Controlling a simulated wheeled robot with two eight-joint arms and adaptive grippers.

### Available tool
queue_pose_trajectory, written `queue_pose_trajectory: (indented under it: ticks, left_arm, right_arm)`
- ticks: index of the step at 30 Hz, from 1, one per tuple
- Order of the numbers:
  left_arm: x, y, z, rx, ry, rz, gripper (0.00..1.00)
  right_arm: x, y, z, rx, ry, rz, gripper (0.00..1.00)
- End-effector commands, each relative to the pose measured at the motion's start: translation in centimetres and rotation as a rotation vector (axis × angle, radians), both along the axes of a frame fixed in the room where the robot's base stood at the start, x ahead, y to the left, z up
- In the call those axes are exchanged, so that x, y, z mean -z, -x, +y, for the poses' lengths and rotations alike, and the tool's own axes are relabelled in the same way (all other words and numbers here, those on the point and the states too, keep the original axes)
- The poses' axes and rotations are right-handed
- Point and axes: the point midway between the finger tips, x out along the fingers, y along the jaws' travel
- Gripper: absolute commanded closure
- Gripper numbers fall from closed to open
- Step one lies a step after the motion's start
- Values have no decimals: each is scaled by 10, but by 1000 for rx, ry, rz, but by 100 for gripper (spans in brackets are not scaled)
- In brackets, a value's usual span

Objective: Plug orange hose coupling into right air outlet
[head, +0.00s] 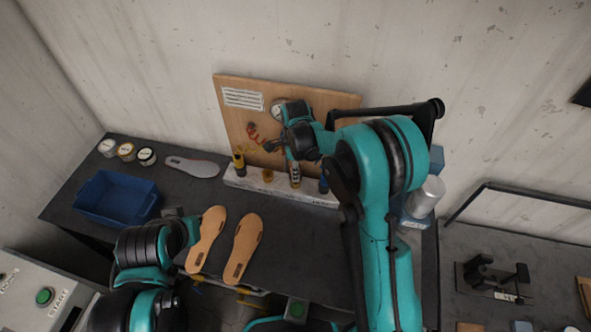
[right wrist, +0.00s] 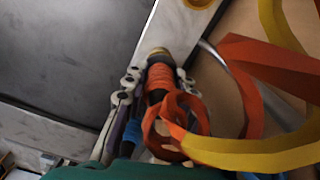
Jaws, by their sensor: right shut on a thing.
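My right gripper (head: 277,146) is in front of the wooden panel (head: 235,112), above the pale ledge (head: 240,183). In the right wrist view my right gripper (right wrist: 152,92) is shut on the orange hose coupling (right wrist: 160,74), whose ribbed orange body ends in a brass tip. The tip lies close to the pale ledge (right wrist: 172,30); I cannot tell whether it is seated. Orange hose coils (right wrist: 250,60) hang beside it, partly hiding the grip. I cannot tell which fitting is the right air outlet. My left gripper (head: 180,222) is low at left, its fingers unclear.
Several tools or fittings stand along the ledge, including a yellow one (head: 238,162). A round gauge (head: 278,108) is on the panel. A blue bin (head: 115,197), a grey insole (head: 192,167) and two tan soles (head: 243,248) lie on the dark bench.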

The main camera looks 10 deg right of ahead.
Motion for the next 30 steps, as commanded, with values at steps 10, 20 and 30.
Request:
queue_pose_trajectory:
  ticks: [10,20,30]
  left_arm:
    - [7,0,0,0,0,0,100]
    - [10,0,0,0,0,0,100]
    - [9,0,0,0,0,0,100]
  right_arm:
    - [8,0,0,0,0,0,100]
    - [12,0,0,0,0,0,58]
    - [11,0,0,0,0,0,49]
